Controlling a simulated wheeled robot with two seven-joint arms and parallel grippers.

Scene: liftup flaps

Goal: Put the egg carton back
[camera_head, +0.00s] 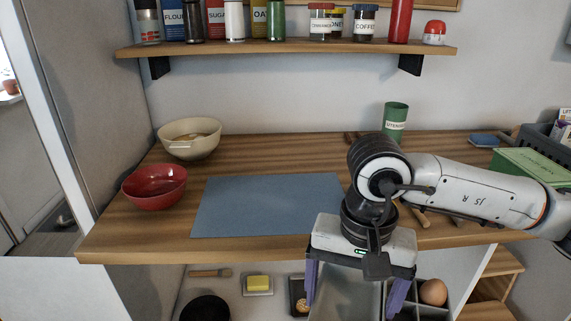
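A green carton (530,163) with small writing on its lid lies on the right of the counter, partly behind my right arm. It may be the egg carton; I cannot read the writing. A brown egg (433,292) sits in a grey divided holder at the lower right, below the counter. My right gripper (354,296) points down at the counter's front edge. Its two purple fingers are wide apart, with nothing held between them. Behind them a grey tray shows in the space below. My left gripper is out of view.
The wooden counter (290,155) holds a blue mat (262,205), a red bowl (154,187), a cream bowl (190,138) and a green utensil holder (395,122). A wall shelf (285,47) with jars runs above. Butter (258,283) and a dark pan (205,308) lie below.

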